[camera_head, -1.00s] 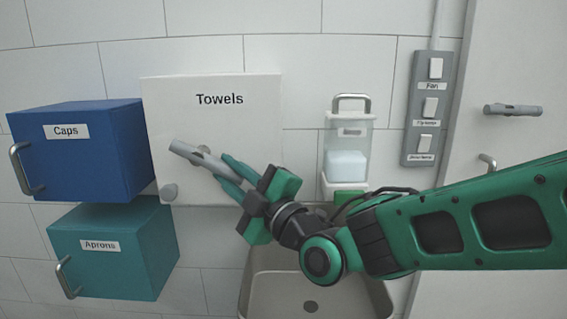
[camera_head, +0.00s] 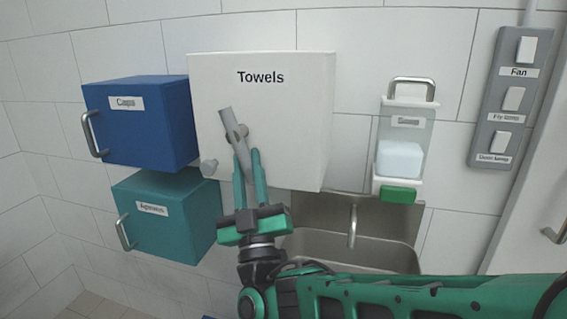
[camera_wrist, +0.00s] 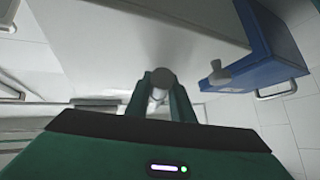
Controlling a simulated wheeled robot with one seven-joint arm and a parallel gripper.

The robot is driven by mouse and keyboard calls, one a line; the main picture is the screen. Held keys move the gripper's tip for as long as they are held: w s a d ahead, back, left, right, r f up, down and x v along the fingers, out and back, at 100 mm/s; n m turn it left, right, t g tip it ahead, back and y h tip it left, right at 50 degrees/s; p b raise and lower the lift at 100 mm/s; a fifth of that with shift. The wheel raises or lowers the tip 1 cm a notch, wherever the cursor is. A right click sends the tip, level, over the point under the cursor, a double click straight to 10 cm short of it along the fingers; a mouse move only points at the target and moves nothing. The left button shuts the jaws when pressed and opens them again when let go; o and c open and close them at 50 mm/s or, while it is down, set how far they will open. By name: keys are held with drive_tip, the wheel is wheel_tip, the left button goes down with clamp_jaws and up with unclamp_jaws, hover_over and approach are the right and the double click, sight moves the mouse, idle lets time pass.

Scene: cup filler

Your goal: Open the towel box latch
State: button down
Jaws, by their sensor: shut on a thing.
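The white towel box (camera_head: 300,120), labelled "Towels", is on the wall in the middle of the head view. Its grey bar-shaped latch (camera_head: 228,122) lies across the front and slants steeply, upper end to the left. My gripper (camera_head: 247,158) reaches up from below and is shut on the lower part of the latch. In the wrist view the dark round end of the latch (camera_wrist: 162,76) shows between my two fingers (camera_wrist: 161,98). A small grey knob (camera_head: 208,168) sits at the box's lower left corner. The held part is partly hidden by my fingers.
The blue Caps box (camera_head: 150,135) and a teal box (camera_head: 170,225) are at the left. A soap dispenser (camera_head: 402,125) hangs at the right, above a sink (camera_head: 345,250). A switch panel (camera_head: 510,100) is farther right.

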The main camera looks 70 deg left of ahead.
drive_tip(key=shift+s+a+m+t, duration=0.1)
drive_tip(key=shift+m+t, duration=0.45)
drive_tip(key=shift+m, duration=0.05)
drive_tip(key=shift+s+a+m+t, duration=0.1)
drive_tip(key=shift+m+t, duration=0.45)
drive_tip(key=shift+m, duration=0.05)
drive_tip(key=shift+m+t, duration=0.5)
drive_tip(key=shift+w, duration=0.1)
drive_tip(key=c, duration=1.6)
unclamp_jaws()
drive_tip(key=shift+o, duration=0.2)
drive_tip(key=shift+f, duration=0.1)
drive_tip(key=v, duration=1)
drive_tip(key=shift+d, duration=0.4)
